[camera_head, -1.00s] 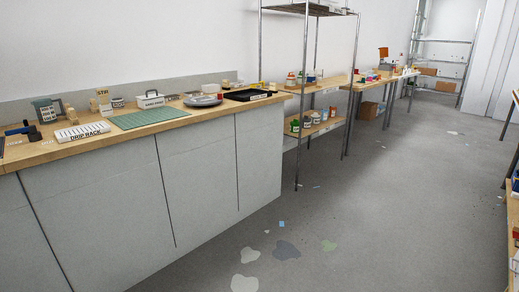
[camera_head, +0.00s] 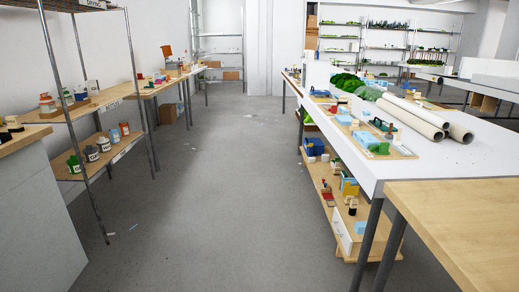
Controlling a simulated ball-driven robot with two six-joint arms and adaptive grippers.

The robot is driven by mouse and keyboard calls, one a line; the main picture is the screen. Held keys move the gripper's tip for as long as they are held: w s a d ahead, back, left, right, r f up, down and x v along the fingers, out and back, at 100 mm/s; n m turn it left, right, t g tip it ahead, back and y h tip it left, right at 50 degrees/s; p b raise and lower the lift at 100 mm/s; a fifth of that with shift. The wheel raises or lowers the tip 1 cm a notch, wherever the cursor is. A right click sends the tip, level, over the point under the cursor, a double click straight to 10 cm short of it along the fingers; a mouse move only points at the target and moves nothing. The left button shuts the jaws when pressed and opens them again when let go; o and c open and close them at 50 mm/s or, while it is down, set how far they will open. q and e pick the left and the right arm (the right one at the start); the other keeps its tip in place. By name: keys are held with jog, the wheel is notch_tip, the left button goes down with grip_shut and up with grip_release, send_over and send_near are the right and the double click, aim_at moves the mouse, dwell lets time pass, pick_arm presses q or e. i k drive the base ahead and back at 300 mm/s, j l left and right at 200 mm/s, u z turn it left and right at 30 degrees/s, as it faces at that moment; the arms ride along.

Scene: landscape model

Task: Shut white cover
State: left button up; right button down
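I cannot make out a white cover in the head view now. Neither of my grippers shows in this view, so what they hold is hidden.
A grey floor aisle (camera_head: 215,200) runs clear ahead. On the left stand a counter (camera_head: 38,215) and a metal shelf rack with jars (camera_head: 92,152). On the right are a white table (camera_head: 405,150) with rolled tubes (camera_head: 415,118) and a wooden table (camera_head: 470,215).

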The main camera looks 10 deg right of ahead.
aim_at(357, 102)
jog(key=i+z, duration=0.25)
jog(key=i, duration=0.75)
jog(key=i+z, duration=0.25)
jog(key=i, duration=0.75)
